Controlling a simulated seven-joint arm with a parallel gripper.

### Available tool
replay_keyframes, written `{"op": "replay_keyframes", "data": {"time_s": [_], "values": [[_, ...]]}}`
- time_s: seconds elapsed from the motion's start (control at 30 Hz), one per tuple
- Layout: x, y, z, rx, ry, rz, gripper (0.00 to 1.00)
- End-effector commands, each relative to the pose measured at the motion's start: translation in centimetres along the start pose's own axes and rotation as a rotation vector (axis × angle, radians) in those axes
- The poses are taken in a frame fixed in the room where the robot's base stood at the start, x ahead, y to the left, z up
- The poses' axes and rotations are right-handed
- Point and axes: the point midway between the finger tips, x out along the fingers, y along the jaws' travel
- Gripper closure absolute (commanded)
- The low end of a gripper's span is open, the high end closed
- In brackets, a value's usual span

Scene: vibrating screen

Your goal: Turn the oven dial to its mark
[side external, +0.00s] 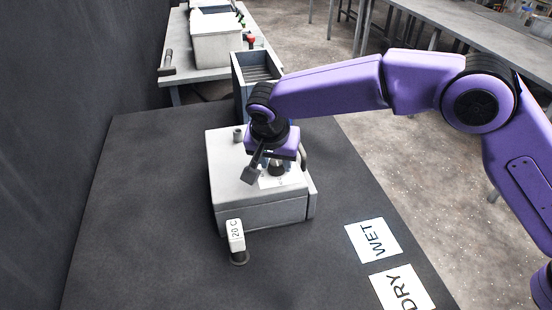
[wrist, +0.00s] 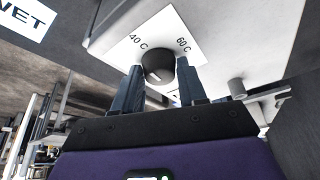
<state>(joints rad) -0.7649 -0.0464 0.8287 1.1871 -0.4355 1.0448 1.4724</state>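The oven is a light grey box (side external: 225,170) on the dark table, with a white label on its top around the dial. The dial is a round black knob (wrist: 158,64) with a short pale line on its face, which points toward the bottom of the wrist view. The label's marks "40 C" (wrist: 138,41) and "60 C" (wrist: 184,45) stand to its upper left and upper right. My gripper (side external: 263,171) points down at the oven top. In the wrist view its two fingers (wrist: 160,72) stand on either side of the dial, very close to it; whether both touch is unclear.
A small white tag (side external: 236,236) reading about "120 C" stands on a dark base before the oven. Cards "WET" (side external: 373,240) and "DRY" (side external: 402,289) lie to the right. A grey bin (side external: 240,85) stands behind. The table's left part is clear.

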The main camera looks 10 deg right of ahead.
Motion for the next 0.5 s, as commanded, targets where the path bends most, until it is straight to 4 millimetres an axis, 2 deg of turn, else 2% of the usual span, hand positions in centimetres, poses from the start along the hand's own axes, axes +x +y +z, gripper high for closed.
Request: {"op": "replay_keyframes", "data": {"time_s": [0.27,0.5], "values": [[-0.05,0.04,-0.01,-0.02,0.0,-0.008,0.89],[-0.07,0.17,-0.03,-0.123,0.0,-0.049,0.89]]}}
